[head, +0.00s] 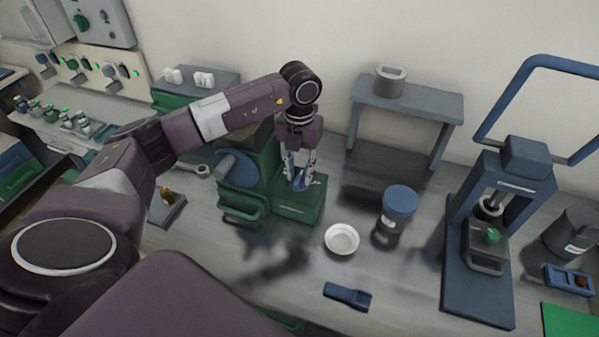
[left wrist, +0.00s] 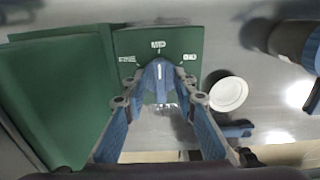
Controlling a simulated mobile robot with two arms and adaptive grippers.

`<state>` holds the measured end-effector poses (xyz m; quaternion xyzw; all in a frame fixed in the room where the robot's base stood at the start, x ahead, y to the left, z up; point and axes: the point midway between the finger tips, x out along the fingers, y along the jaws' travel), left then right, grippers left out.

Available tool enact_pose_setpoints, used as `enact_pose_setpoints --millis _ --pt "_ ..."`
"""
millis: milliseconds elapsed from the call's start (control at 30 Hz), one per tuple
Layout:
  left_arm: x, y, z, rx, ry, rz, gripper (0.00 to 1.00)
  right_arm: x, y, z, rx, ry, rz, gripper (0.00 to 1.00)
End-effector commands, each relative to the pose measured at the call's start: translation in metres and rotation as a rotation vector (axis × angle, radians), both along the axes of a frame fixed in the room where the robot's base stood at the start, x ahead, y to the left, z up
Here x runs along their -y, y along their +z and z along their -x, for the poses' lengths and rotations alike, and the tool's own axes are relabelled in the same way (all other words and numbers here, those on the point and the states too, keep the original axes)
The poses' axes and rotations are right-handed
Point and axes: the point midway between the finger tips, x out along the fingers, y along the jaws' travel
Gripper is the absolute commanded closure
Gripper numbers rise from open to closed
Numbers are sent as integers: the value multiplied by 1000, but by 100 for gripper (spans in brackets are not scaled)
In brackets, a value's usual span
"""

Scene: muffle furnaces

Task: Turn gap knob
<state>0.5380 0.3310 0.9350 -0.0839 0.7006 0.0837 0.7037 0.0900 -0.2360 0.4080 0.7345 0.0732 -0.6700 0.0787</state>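The blue gap knob (left wrist: 159,76) sits on the top face of a green machine (head: 297,207). In the left wrist view its white mark points up toward the label MID, with another label on either side. My left gripper (head: 301,176) points down over the knob. In the head view the fingers partly hide the knob (head: 299,185). My right gripper is not in view.
A white dish (head: 342,239), a jar with a blue lid (head: 396,214) and a blue scoop-like piece (head: 347,296) are right of the machine. A blue press (head: 498,230) stands further right. A small grey stand (head: 408,95) is behind. Bare bench lies in front.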

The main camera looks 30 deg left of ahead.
Motion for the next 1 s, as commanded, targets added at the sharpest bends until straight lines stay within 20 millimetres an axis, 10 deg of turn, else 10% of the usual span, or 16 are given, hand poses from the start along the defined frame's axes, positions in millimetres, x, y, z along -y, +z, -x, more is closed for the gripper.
enact_pose_setpoints --millis 367,1000 --pt "1 6 0 -2 -1 1 72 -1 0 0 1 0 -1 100" --pt "0 115 0 0 0 0 72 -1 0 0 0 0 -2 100"
